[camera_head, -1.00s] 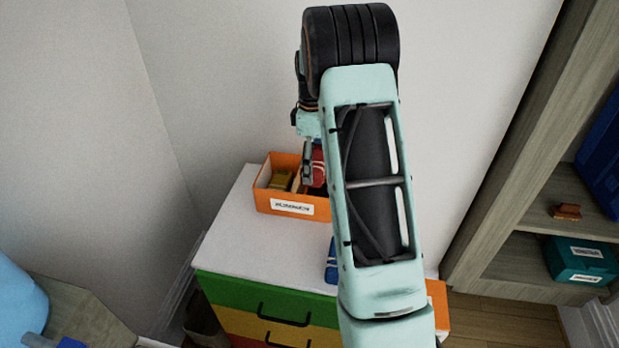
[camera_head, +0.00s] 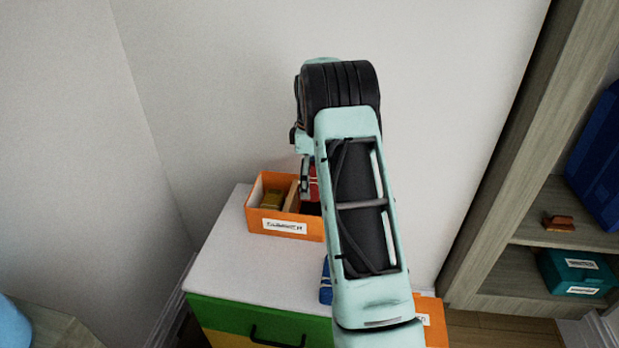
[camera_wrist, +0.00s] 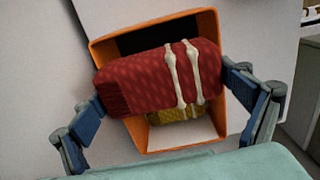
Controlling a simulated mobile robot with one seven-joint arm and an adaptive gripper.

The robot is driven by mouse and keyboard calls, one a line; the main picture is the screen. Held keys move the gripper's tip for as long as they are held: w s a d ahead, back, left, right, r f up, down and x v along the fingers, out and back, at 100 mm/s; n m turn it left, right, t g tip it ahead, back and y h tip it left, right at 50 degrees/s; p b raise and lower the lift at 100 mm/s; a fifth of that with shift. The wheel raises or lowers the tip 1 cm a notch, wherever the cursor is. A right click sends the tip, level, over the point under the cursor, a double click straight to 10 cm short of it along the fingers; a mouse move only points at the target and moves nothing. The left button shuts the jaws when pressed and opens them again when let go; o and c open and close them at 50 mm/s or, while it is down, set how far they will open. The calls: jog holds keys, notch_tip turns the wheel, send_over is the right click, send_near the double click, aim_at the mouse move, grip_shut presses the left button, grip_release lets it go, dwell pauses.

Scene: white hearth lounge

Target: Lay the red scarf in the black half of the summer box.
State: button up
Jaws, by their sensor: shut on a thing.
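My gripper (camera_wrist: 163,90) is shut on the red scarf (camera_wrist: 130,85), a folded red bundle with two pale bands. In the wrist view the scarf is between both fingertips, across the open orange summer box (camera_wrist: 205,25). The black half (camera_wrist: 155,38) shows beyond the scarf, and the white half (camera_wrist: 185,133) shows on the near side. The scarf hides the middle of the box; its height above the floor of the box is unclear. In the head view the box (camera_head: 283,226) stands on the dresser, and the red scarf (camera_head: 314,184) shows at its right part, partly behind my arm.
A yellow folded item (camera_head: 272,199) lies in the box's left part. A blue folded item (camera_head: 326,284) lies on the white dresser top (camera_head: 235,262), beside my arm. Another orange container (camera_head: 431,318) is partly hidden at right. The dresser top's left front is clear.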

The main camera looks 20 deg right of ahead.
jog(key=shift+f+b, duration=1.2)
jog(key=shift+f, duration=1.15)
jog(key=o, duration=0.9)
jog(key=shift+r, duration=0.1)
